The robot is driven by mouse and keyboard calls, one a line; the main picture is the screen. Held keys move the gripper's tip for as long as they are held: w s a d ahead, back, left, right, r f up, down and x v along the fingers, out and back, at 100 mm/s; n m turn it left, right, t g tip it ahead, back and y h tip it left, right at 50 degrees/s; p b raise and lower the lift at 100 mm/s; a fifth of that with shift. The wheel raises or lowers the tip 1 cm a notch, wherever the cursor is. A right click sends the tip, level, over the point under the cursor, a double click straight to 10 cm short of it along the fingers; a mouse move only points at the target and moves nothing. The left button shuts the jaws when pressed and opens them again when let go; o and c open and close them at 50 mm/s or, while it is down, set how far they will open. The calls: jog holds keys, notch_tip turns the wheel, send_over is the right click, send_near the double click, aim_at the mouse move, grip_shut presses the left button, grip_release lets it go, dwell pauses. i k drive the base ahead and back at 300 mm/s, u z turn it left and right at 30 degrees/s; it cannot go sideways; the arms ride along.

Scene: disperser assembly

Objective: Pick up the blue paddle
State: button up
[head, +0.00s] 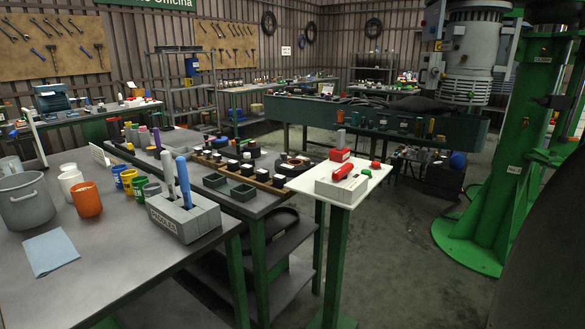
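A blue paddle (184,182) stands upright, tilted slightly, in a grey block holder (190,226) near the front right corner of the grey table. The lower ends of both are hidden inside the holder. My gripper is not in this view, so its distance from the paddle and its state do not show.
An orange cup (87,200), a grey pot (26,204), several small cups and a blue cloth (51,252) lie left of the holder. A second bench with dark trays (216,181) is behind it. A white-topped stand (360,182) with red items is right. Open floor (400,250) lies beyond.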

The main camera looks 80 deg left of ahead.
aim_at(180, 162)
jog(key=u, duration=2.15)
jog(key=i, duration=1.85)
jog(key=u, duration=1.7)
